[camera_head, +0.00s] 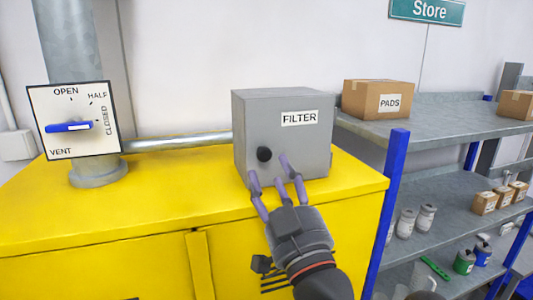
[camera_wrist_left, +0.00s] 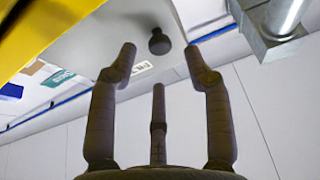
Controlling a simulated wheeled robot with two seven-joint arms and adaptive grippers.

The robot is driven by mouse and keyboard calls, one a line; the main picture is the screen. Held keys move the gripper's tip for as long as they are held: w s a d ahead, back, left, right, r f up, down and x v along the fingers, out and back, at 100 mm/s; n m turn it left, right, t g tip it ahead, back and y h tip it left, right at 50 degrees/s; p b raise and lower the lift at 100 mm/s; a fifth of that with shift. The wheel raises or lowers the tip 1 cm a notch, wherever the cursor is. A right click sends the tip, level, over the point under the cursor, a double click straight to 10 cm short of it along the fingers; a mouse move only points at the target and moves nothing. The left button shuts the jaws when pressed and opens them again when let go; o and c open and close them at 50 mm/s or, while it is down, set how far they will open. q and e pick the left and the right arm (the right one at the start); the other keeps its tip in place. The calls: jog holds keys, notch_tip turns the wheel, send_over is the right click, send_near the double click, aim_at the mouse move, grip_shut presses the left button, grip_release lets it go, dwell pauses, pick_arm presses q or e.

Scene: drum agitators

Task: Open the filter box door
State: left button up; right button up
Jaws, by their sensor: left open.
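The filter box (camera_head: 282,138) is a grey box with a FILTER label, standing on the yellow cabinet top in the head view. Its front is closed. A round black knob (camera_head: 264,154) sits low on the left of the front. My left gripper (camera_head: 275,174) is open and empty in front of the lower part of the box, its fingers just below and right of the knob. In the left wrist view the knob (camera_wrist_left: 159,42) shows ahead between the spread fingertips (camera_wrist_left: 160,58), apart from them. My right gripper is not in view.
The yellow cabinet (camera_head: 120,215) lies under the box. A pipe (camera_head: 180,143) runs left from the box to a vent dial (camera_head: 75,121) with a blue handle. On the right, a blue-posted shelf (camera_head: 450,118) holds a PADS carton (camera_head: 378,99), small boxes and cans.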

aim_at(265, 155)
pick_arm(q)
jog(key=p+x, duration=0.1)
jog(key=x, duration=0.2)
jog(key=shift+r, duration=0.2)
jog(key=shift+w+a+r, duration=0.1)
jog(key=shift+w+a, duration=0.05)
jog(key=shift+w, duration=0.4)
jog(key=shift+s+r, duration=0.1)
grip_shut()
